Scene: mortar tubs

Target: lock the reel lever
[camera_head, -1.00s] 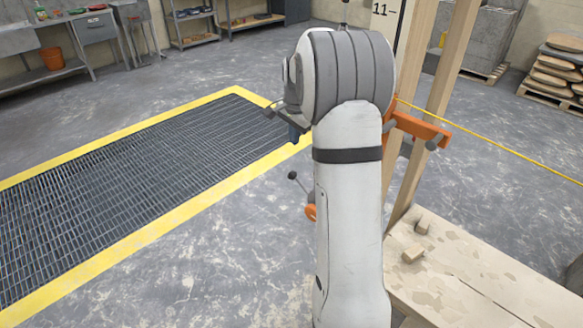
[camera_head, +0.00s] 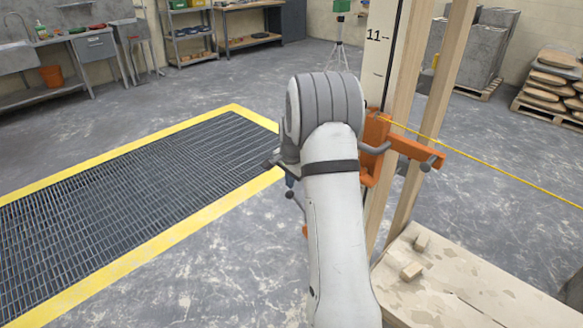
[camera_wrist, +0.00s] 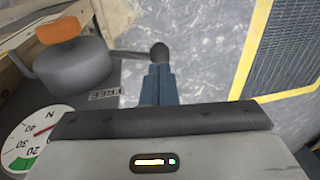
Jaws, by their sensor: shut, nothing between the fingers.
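The reel (camera_wrist: 72,68) is a grey drum in the wrist view, with an orange knob (camera_wrist: 58,30) on top. A thin lever (camera_wrist: 130,53) sticks out to its right and ends in a dark ball. A plate marked "FREE" lies just below the lever. My gripper (camera_wrist: 159,70) has its blue fingers together, with tips at or just short of the ball; I cannot tell whether they touch. In the head view the lever's ball (camera_head: 289,195) shows beside my gripper (camera_head: 290,182), left of my arm. My arm hides most of the reel there.
A round dial (camera_wrist: 35,140) is beside the reel. An orange clamp (camera_head: 405,148) on the marked post holds a yellow line. A mortar-stained board (camera_head: 440,285) is at lower right. Open floor and a yellow-edged grate (camera_head: 140,185) lie left.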

